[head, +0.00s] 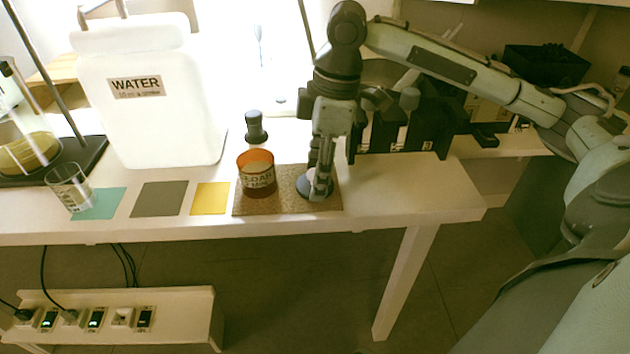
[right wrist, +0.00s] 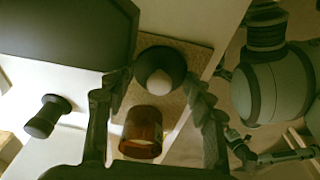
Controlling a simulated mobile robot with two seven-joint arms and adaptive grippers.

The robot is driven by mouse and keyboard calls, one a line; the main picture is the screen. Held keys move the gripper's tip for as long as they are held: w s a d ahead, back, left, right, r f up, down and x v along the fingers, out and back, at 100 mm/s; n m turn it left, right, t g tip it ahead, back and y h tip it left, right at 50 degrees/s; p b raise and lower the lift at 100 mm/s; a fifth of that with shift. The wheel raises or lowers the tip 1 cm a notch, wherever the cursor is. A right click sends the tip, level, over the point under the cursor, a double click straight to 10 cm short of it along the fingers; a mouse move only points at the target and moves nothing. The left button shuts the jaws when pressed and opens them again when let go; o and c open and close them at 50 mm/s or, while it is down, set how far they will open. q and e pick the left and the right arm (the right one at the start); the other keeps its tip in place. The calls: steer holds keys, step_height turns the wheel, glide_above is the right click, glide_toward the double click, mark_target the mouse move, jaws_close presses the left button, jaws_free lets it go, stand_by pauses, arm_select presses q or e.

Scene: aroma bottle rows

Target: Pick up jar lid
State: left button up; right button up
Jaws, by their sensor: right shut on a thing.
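The jar lid (head: 305,189) is a dark grey disc at the right part of the cork mat (head: 287,207), beside the open amber jar (head: 257,184) with a cedar label. In the right wrist view the lid (right wrist: 181,62) is round, with a paler knob in its middle. My right gripper (head: 318,190) points down over the mat and is shut on the lid; its fingertips in the right wrist view (right wrist: 158,80) are at the lid's two sides. I cannot tell whether the lid touches the mat. The fingers hide part of it.
A dark stopper-shaped piece (head: 256,128) stands behind the jar. Yellow (head: 210,198), grey (head: 159,198) and teal (head: 103,205) mats lie to the left, with a glass beaker (head: 70,188) and a white water container (head: 150,100). A black rack (head: 400,135) stands close behind my right gripper.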

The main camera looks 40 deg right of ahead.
steer(key=shift+c, duration=0.8)
